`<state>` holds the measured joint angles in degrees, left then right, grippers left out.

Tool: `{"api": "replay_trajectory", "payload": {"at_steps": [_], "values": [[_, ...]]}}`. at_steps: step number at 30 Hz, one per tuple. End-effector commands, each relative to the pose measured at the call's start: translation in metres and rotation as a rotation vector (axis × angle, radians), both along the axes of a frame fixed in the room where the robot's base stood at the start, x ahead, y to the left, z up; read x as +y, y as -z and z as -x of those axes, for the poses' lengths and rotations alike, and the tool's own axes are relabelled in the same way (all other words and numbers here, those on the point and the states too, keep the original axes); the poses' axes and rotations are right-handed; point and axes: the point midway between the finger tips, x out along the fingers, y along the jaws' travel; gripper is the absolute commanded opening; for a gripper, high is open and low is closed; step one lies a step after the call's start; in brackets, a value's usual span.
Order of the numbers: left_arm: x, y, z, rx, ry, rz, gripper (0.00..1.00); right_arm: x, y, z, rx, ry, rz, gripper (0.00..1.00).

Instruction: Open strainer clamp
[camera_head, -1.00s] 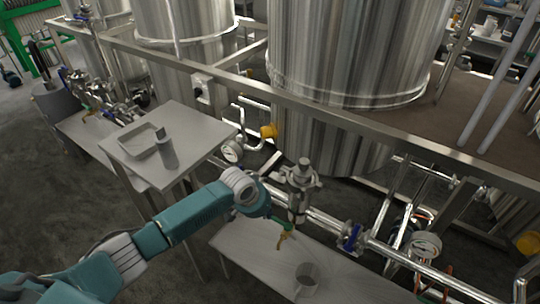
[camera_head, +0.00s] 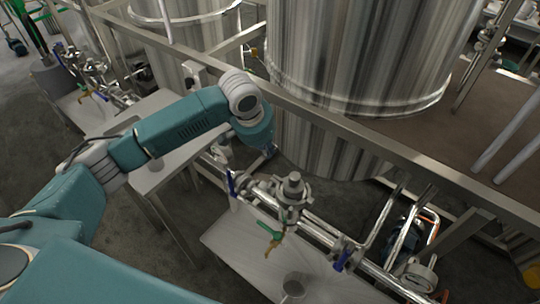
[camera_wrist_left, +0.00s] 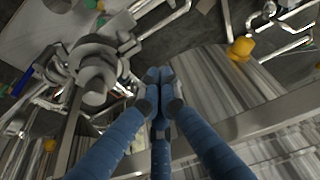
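The metal strainer (camera_head: 293,182) stands upright on the pipe run in the head view, with a clamp ring (camera_head: 290,192) around its upper part. In the left wrist view the strainer (camera_wrist_left: 95,68) is at the upper left, beside my fingers and apart from them. Whether the clamp is open or closed is too small to tell. My left gripper (camera_head: 269,150) is above and behind the strainer in the head view, mostly hidden by my wrist. In the left wrist view its blue fingers (camera_wrist_left: 160,76) meet at the tips with nothing visible between them. My right gripper is out of view.
A low metal table (camera_head: 240,255) under the pipes holds a metal cup (camera_head: 294,286). A green-handled valve (camera_head: 275,236) and blue-handled valves (camera_head: 345,256) sit near the strainer. A steel frame rail (camera_head: 350,130) and a large tank (camera_head: 360,60) stand behind.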

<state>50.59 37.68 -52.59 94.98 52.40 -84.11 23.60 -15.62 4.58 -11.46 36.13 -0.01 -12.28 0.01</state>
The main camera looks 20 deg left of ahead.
Motion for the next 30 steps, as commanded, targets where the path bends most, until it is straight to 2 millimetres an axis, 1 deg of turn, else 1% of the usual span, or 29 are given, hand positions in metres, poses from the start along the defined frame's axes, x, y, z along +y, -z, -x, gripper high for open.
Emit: {"api": "replay_trajectory", "payload": {"at_steps": [1,5,6,10,14,17,18,21,23,26,30], "values": [[-0.001,0.005,0.000,0.004,0.000,0.000,0.00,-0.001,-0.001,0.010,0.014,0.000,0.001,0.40],[-0.003,0.023,-0.006,0.006,-0.001,-0.001,0.00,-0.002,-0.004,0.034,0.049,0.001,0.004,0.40],[-0.004,0.030,-0.009,0.006,-0.002,-0.001,0.00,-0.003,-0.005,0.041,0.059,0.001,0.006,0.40],[-0.007,0.056,-0.017,0.005,0.000,0.000,0.00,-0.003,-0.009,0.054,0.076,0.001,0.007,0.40],[-0.010,0.079,-0.024,0.004,-0.001,0.000,0.00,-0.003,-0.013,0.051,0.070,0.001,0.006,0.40],[-0.011,0.094,-0.029,0.004,0.000,-0.001,0.00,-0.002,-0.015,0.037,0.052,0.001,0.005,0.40],[-0.007,0.089,-0.022,0.001,0.002,-0.002,0.00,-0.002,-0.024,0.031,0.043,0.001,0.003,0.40],[-0.003,0.089,-0.008,0.003,0.002,-0.002,0.00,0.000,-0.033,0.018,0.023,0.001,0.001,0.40],[0.000,0.089,-0.002,0.001,0.002,-0.002,0.00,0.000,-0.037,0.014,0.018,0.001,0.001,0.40],[0.001,0.090,0.005,0.001,0.002,-0.001,0.00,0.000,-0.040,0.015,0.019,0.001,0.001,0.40],[0.003,0.092,0.009,0.001,0.001,-0.001,0.00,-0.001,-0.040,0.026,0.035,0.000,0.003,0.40]]}}
